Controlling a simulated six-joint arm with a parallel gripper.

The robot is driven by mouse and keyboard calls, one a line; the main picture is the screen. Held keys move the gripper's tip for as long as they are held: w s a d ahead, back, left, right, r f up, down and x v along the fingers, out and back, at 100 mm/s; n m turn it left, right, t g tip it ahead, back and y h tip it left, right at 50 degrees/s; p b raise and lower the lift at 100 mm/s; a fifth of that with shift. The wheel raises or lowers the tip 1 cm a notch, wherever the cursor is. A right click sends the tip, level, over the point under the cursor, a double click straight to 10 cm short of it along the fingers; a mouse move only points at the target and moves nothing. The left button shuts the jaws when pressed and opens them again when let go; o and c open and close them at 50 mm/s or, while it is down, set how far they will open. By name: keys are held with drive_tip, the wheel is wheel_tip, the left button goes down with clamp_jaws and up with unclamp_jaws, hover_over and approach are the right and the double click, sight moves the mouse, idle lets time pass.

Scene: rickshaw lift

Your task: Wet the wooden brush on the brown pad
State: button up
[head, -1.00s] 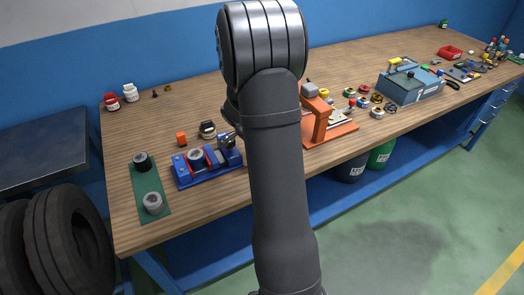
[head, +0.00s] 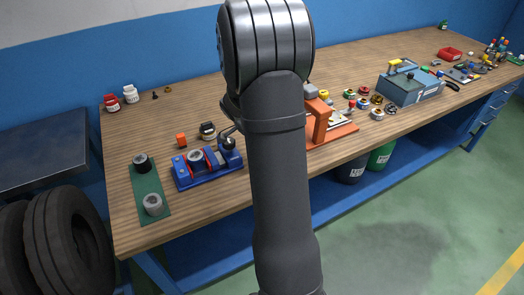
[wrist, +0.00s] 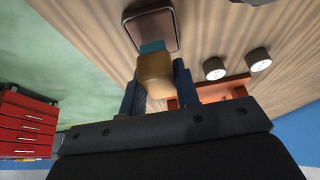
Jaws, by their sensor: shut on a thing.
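My gripper (wrist: 157,92) is shut on the wooden brush (wrist: 155,75) in the wrist view, with the tan handle between the two dark blue fingers. A teal end (wrist: 151,47) sticks out past the fingertips. The brown pad (wrist: 150,18), a rounded square with a darker rim, lies on the wooden table just beyond the brush. The teal end overlaps the pad's near edge in this view; I cannot tell if they touch. In the head view my arm hides the gripper, brush and pad.
Two round pale-faced parts (wrist: 258,61) and an orange piece (wrist: 225,88) are right of the gripper. In the head view, a blue fixture (head: 205,178) and green mat (head: 145,185) stand left of my arm, an orange press (head: 320,125) right. The table's front edge is near.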

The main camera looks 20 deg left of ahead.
drive_tip(key=shift+r, duration=2.15)
drive_tip(key=d+f+n, duration=0.1)
drive_tip(key=d, duration=0.2)
drive_tip(key=w+d+f+n+y, duration=0.1)
drive_tip(key=d+n, duration=0.1)
drive_tip(key=d, duration=0.1)
drive_tip(key=w+d+f+n, duration=0.1)
drive_tip(key=d, duration=0.2)
drive_tip(key=shift+t+y, duration=0.3)
drive_tip(key=shift+t, duration=0.1)
drive_tip(key=d+n, duration=0.1)
drive_tip(key=d, duration=0.2)
drive_tip(key=d+f+n+y, duration=0.1)
drive_tip(key=d+n, duration=0.1)
drive_tip(key=d, duration=0.1)
drive_tip(key=w+d+n, duration=0.1)
drive_tip(key=d, duration=0.2)
drive_tip(key=shift+d+f+t, duration=0.2)
drive_tip(key=shift+d+t, duration=0.1)
drive_tip(key=shift+d, duration=0.1)
drive_tip(key=shift+w+d+n+y, duration=0.1)
drive_tip(key=shift+d+n+y, duration=0.2)
drive_tip(key=shift+d+n, duration=0.3)
